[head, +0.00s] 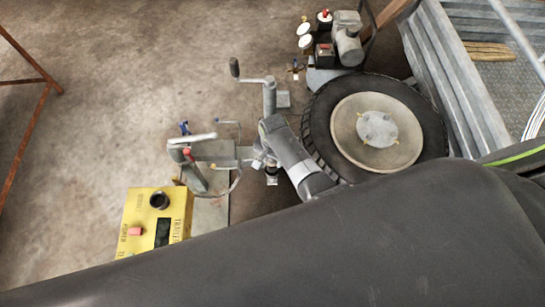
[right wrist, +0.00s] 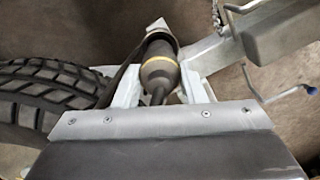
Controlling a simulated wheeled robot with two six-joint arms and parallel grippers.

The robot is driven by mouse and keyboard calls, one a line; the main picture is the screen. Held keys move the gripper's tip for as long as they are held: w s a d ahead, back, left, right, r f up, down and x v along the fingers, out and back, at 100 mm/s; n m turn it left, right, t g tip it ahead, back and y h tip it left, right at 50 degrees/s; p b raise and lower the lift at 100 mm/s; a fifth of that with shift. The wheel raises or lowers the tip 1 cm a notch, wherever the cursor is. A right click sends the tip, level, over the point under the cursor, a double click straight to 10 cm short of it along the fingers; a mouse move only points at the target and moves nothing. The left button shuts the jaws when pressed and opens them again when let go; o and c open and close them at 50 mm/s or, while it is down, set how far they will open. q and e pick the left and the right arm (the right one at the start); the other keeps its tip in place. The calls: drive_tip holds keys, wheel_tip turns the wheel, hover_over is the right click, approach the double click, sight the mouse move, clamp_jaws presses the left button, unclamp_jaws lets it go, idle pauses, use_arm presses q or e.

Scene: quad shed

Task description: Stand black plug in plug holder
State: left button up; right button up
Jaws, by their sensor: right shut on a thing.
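My right gripper (head: 264,163) is at the centre of the head view, beside the trailer's metal drawbar. In the right wrist view its pale fingers (right wrist: 160,88) are shut on the black plug (right wrist: 158,72), which has a yellow ring. The narrow cable end of the plug points toward my wrist, and its wide end points away. The plug also shows small and partly hidden below the gripper in the head view (head: 272,171). I cannot make out the plug holder clearly, or whether the plug's far end touches anything. My left gripper is not in view.
A yellow trailer tester box (head: 146,226) with a round socket stands at lower left. A wheel (head: 340,110) is close right of the gripper. Levers with a red grip (head: 189,156) stand to its left. A compressor with gauges (head: 345,40) is behind. Open floor lies left.

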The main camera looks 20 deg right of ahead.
drive_tip(key=shift+f+b, duration=1.3)
drive_tip(key=shift+f, duration=0.6)
idle(1.0)
drive_tip(key=o, duration=1.1)
drive_tip(key=shift+o, duration=0.5)
drive_tip(key=o, duration=0.4)
drive_tip(key=shift+r, duration=0.2)
drive_tip(key=shift+r+p, duration=4.35)
drive_tip(key=shift+p, duration=0.45)
